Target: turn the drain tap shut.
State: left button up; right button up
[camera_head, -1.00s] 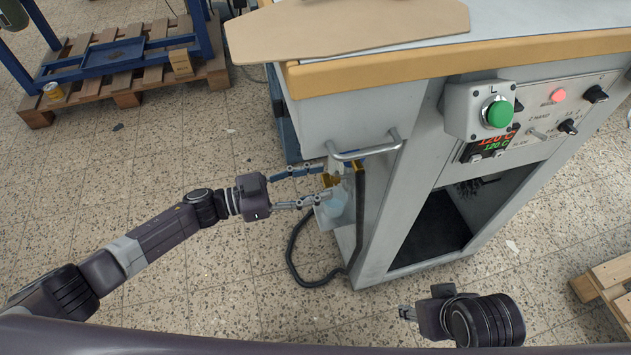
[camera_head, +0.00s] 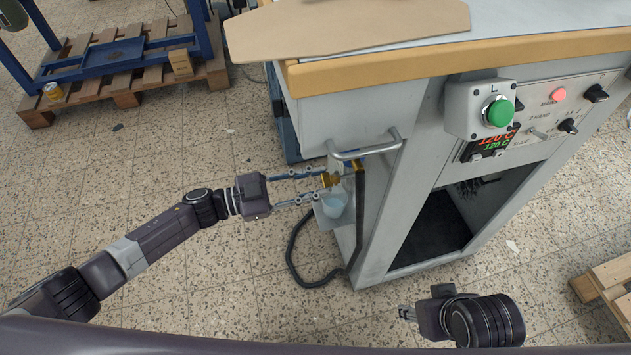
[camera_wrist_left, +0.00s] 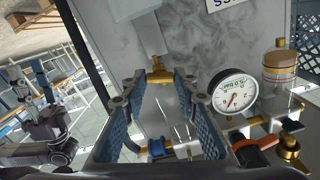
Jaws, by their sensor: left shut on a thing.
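The drain tap, a small brass fitting (camera_head: 331,180), sits on the side of the grey machine under the bar handle. It also shows in the left wrist view as a brass T-shaped piece (camera_wrist_left: 158,73) below a grey pipe. My left gripper (camera_head: 320,181) reaches it from the left, with one finger on each side. In the left wrist view, the fingertips (camera_wrist_left: 159,82) flank the brass piece and are shut on it. The exact contact is partly hidden. My right gripper (camera_head: 406,313) is at the bottom, away from the tap; its finger gap is unclear.
A clear container with bluish liquid (camera_head: 334,206) is just below the tap. A metal bar handle (camera_head: 365,151) is above, and a black hose (camera_head: 292,250) loops below. A pressure gauge (camera_wrist_left: 235,93) and blue-handled valve (camera_wrist_left: 157,148) show in the wrist view.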

pick_arm(q)
jog(key=shift+m+b, duration=0.35)
jog(key=shift+m, duration=1.75)
jog(key=o, duration=1.2)
jog(key=shift+c, duration=0.2)
jog(key=v, duration=1.2)
